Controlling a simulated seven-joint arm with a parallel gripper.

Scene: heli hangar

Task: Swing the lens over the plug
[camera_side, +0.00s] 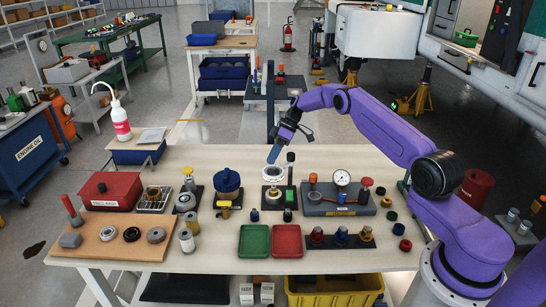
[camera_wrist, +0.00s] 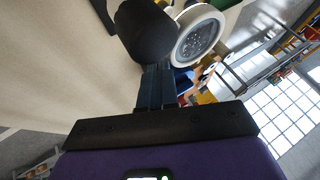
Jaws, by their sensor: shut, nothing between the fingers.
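The lens (camera_side: 273,173) is a white-rimmed round magnifier above a small black base (camera_side: 267,204). A black knob (camera_side: 291,157) tops the post at its right. In the wrist view the lens (camera_wrist: 201,36) is large and tilted at the top, beside a black cylinder (camera_wrist: 144,31) that looks like the knob. My gripper (camera_side: 273,155) is shut and empty, fingers pointing down just above the lens and left of the knob. In the wrist view its fingers (camera_wrist: 156,88) end close to the black cylinder; I cannot tell whether they touch. The plug cannot be made out clearly; a small part (camera_side: 273,191) shows under the lens.
A grey gauge block (camera_side: 340,210) stands right of the lens, and a blue pot (camera_side: 228,183) left. Green (camera_side: 254,255) and red (camera_side: 287,255) trays lie in front. A red box (camera_side: 111,190) and a wooden board (camera_side: 90,247) fill the left. The table behind the lens is mostly clear.

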